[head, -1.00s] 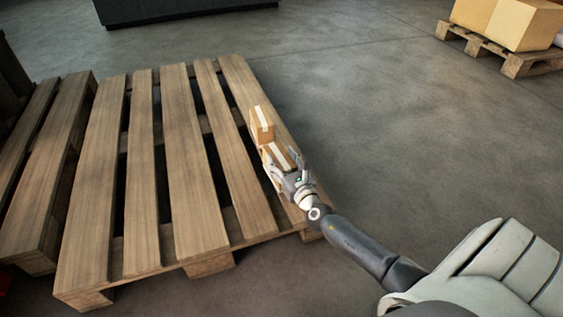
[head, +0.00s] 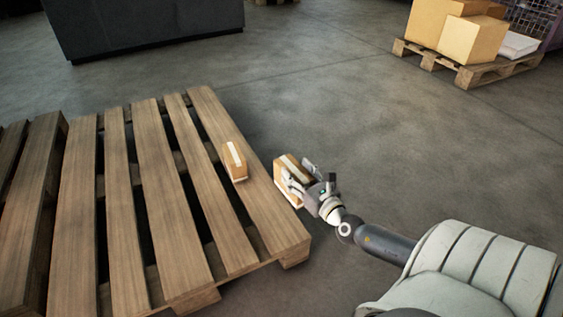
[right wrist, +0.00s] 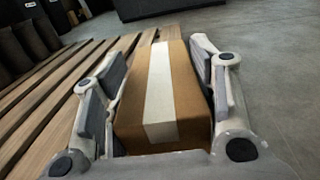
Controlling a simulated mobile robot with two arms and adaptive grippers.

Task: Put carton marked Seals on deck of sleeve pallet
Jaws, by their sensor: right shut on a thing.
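My right gripper (head: 302,184) is shut on a brown carton (head: 287,192) with a pale tape strip. It holds the carton by the right edge of a wooden slatted pallet (head: 165,195), and the carton appears just beyond that edge in the head view. In the right wrist view the held carton (right wrist: 160,95) fills the space between both fingers. A second small carton (head: 236,168) with a pale strip stands on the pallet's rightmost slat, apart from the gripper. I can read no marking on either carton. My left gripper is not in view.
Another slatted pallet (head: 38,175) lies against the left side. A pallet (head: 467,74) with larger cartons (head: 470,38) and a white bag (head: 519,45) stands at the back right. A dark block (head: 145,25) stands at the back left. Grey floor between is clear.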

